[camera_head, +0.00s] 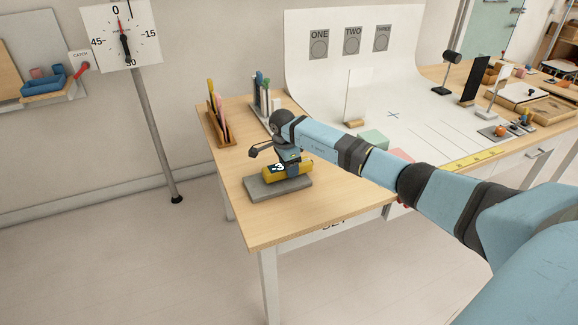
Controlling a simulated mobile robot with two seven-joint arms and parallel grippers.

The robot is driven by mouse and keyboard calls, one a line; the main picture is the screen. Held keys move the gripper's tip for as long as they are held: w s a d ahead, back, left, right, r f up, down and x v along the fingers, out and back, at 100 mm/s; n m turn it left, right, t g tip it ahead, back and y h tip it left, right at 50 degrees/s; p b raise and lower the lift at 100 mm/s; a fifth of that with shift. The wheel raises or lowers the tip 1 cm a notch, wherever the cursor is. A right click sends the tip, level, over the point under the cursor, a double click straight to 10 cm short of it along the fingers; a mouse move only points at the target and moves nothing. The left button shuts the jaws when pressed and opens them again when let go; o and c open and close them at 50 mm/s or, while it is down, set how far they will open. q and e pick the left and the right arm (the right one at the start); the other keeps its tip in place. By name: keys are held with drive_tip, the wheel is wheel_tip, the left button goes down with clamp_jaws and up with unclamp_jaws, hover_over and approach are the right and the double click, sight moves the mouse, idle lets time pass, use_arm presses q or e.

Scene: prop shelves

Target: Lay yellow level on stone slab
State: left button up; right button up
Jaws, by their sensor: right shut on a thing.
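The yellow level (270,173) is a short yellow bar with a dark marked patch. It lies lengthwise over the stone slab (262,192), a flat grey block near the left end of the wooden table. My right gripper (288,168) comes down from above and is shut on the level. The level looks to be on the slab or just above it; I cannot tell whether they touch. My gripper hides part of the level. My left gripper is not in view.
The wooden table (275,228) has bare room in front of the slab. A rack with pens (220,125) stands behind it, and another holder (263,97) further back. A white backdrop sheet (420,115) with green and pink blocks lies to the right. A dial stand (155,120) stands left.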

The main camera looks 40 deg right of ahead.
drive_tip(key=shift+f, duration=0.3)
drive_tip(key=shift+f+b, duration=0.1)
drive_tip(key=shift+b, duration=0.2)
drive_tip(key=shift+f, duration=0.15)
drive_tip(key=o, duration=1.1)
drive_tip(key=shift+r, duration=0.25)
wheel_tip(320, 180, up, 13)
drive_tip(key=a, duration=0.1)
drive_tip(key=shift+w+a, duration=0.2)
drive_tip(key=shift+a, duration=0.1)
